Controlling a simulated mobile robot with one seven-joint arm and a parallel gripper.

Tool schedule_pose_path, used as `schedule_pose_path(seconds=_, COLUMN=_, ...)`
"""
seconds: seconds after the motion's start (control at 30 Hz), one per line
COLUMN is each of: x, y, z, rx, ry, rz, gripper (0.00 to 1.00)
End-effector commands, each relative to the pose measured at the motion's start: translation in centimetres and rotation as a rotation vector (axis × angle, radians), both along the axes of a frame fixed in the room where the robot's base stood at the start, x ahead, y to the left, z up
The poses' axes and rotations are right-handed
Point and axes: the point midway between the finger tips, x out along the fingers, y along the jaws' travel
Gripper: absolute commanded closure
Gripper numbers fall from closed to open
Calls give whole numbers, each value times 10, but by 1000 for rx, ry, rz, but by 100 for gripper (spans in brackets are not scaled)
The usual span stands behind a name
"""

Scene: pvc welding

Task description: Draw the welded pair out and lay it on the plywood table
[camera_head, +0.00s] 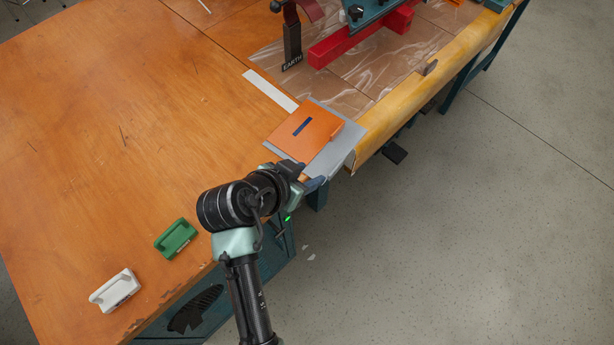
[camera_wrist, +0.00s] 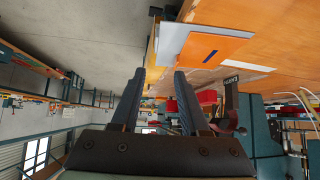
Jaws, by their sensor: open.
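A flat orange sheet with a dark blue strip (camera_head: 304,130) lies on a larger grey sheet (camera_head: 336,153) at the table corner. The same orange sheet (camera_wrist: 212,45) and grey sheet (camera_wrist: 172,42) show in the wrist view. I cannot tell whether these two are the welded pair. My gripper (camera_head: 304,178) is at the near edge of the grey sheet; whether it touches is unclear. In the wrist view my gripper (camera_wrist: 160,74) has its two fingers apart with nothing between them. The plywood table (camera_head: 130,110) fills the left side.
A red bar (camera_head: 345,45) and a dark post marked EARTH (camera_head: 292,45) stand at the back, over clear film. A yellow padded roll (camera_head: 430,80) runs along the right edge. A green block (camera_head: 176,239) and a white block (camera_head: 115,290) sit front left. The table's left middle is clear.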

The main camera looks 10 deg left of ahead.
Motion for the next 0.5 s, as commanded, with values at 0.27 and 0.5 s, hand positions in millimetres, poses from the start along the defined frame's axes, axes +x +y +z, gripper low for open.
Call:
schedule_pose_path(seconds=0.27, x=-7, y=-2, z=-9, rx=-10, ry=21, rz=-18, gripper=55)
schedule_pose_path(seconds=0.5, x=-4, y=-4, z=-12, rx=-11, ry=22, rz=-17, gripper=55)
